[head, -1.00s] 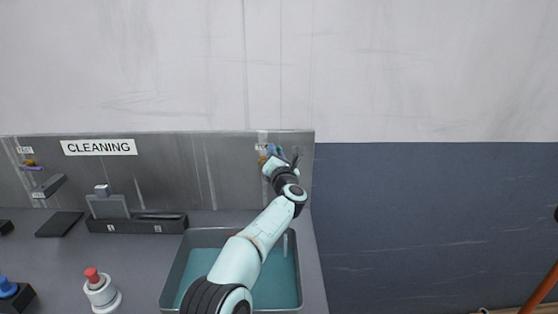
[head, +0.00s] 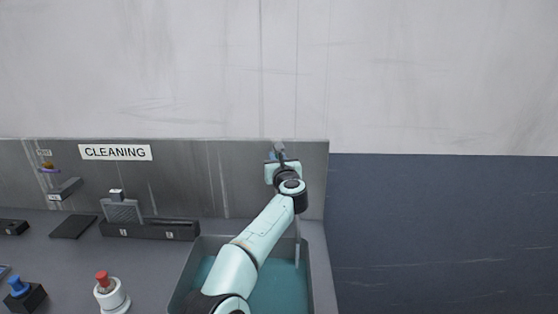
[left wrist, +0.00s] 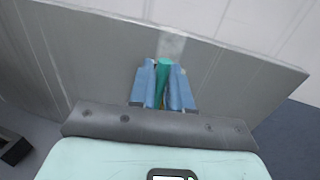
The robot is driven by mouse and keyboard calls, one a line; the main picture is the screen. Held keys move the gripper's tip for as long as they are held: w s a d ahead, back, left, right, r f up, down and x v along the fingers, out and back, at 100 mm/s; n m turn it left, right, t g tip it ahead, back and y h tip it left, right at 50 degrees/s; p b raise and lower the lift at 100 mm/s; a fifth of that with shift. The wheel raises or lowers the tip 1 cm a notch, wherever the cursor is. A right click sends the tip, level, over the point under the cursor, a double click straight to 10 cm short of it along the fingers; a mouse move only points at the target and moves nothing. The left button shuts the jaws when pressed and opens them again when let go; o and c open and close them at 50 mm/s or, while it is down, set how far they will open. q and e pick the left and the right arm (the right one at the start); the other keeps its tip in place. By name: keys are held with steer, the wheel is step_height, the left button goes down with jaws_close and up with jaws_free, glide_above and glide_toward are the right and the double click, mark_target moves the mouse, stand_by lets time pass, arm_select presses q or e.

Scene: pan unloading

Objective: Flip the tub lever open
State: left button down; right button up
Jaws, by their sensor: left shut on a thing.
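The tub (head: 186,268) is a grey basin with a teal inside, set in the counter below the right end of the backsplash. My left gripper (head: 279,154) is up at the backsplash above the tub. In the left wrist view its blue fingers (left wrist: 163,84) are shut around a green lever (left wrist: 163,78), whose upper end shows between them. A little yellow shows low between the fingers. The lever's base is hidden by the gripper. In the head view, my gripper and wrist hide the lever. My right gripper is not in view.
A pale thin vertical thing (head: 297,243), spout or water, shows over the tub. To the left are a white canister with a red top (head: 110,294), a dark holder (head: 150,230), a dark pad (head: 73,226) and a CLEANING sign (head: 115,152). Wall lies right of the backsplash.

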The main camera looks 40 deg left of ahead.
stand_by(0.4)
arm_select(q)
steer(key=c, duration=1.2)
jaws_free()
steer(key=shift+s+a, duration=0.1)
steer(key=shift+c, duration=0.2)
steer(key=shift+d, duration=0.2)
steer(key=b+v, duration=0.5)
steer(key=v, duration=0.8)
steer(key=shift+s+b, duration=0.15)
steer(key=shift+b, duration=0.15)
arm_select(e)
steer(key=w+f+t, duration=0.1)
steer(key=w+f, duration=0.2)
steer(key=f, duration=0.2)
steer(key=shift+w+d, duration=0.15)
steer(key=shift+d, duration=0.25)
